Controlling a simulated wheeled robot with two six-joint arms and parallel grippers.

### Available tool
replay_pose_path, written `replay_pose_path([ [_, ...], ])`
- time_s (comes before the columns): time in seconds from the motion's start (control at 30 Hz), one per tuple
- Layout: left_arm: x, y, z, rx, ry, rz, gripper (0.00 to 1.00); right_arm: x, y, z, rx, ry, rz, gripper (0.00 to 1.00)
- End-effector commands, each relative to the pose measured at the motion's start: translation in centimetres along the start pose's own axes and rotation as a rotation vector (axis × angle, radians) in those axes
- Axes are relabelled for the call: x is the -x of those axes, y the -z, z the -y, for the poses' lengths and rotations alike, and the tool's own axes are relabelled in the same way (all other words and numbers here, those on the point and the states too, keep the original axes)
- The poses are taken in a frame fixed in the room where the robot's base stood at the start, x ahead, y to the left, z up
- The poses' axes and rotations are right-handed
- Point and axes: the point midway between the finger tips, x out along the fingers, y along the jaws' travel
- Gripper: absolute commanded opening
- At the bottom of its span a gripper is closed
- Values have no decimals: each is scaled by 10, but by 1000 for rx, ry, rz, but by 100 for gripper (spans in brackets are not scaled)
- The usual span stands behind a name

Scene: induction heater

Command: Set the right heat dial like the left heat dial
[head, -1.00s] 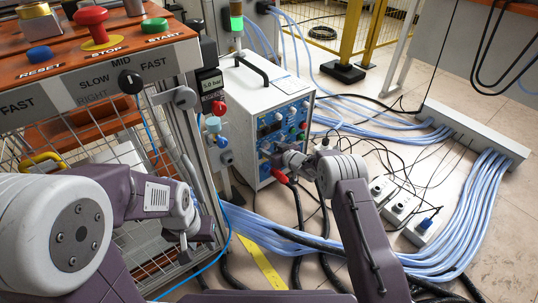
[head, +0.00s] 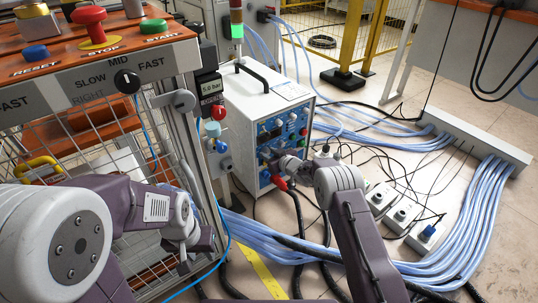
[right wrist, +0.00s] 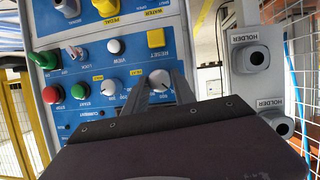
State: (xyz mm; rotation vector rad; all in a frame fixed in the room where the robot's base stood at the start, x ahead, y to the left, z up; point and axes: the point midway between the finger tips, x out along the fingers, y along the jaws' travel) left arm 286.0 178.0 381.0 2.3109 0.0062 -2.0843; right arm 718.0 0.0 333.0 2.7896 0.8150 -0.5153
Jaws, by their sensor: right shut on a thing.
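The induction heater (head: 255,115) is a white box with a blue control panel facing my right arm. In the right wrist view the panel (right wrist: 70,125) appears upside down. Two white round dials with small yellow labels sit side by side there: one dial (right wrist: 108,86) is free, the other (right wrist: 159,80) is between the fingers of my right gripper (right wrist: 160,76). My right gripper (head: 284,164) is shut on that dial, and its fingers hide part of it. The dials' exact settings are too small to read. My left gripper (head: 184,246) hangs beside the wire-mesh cart, away from the heater; its jaw opening is unclear.
Other controls surround the dials: a green switch (right wrist: 44,60), a red button (right wrist: 50,95) and a yellow reset button (right wrist: 156,38). Two grey holders (right wrist: 250,59) stand beside the panel. A wire-mesh cart (head: 100,120) stands left; blue cables (head: 470,220) cover the floor right.

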Motion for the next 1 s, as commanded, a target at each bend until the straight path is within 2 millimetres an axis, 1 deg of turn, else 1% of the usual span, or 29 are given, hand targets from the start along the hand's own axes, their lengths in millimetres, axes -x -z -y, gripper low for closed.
replay_pose_path([
  [0.5, -21, -2, 0, 0, 0, 0, 36, -1, -3, 3, 351, -148, -16, 0],
  [0.8, -25, -3, 0, 0, 0, 0, 36, -1, -3, 4, 519, -217, -23, 0],
  [1.0, -26, -3, 0, 0, 0, 0, 36, -1, -3, 4, 580, -241, -26, 0],
])
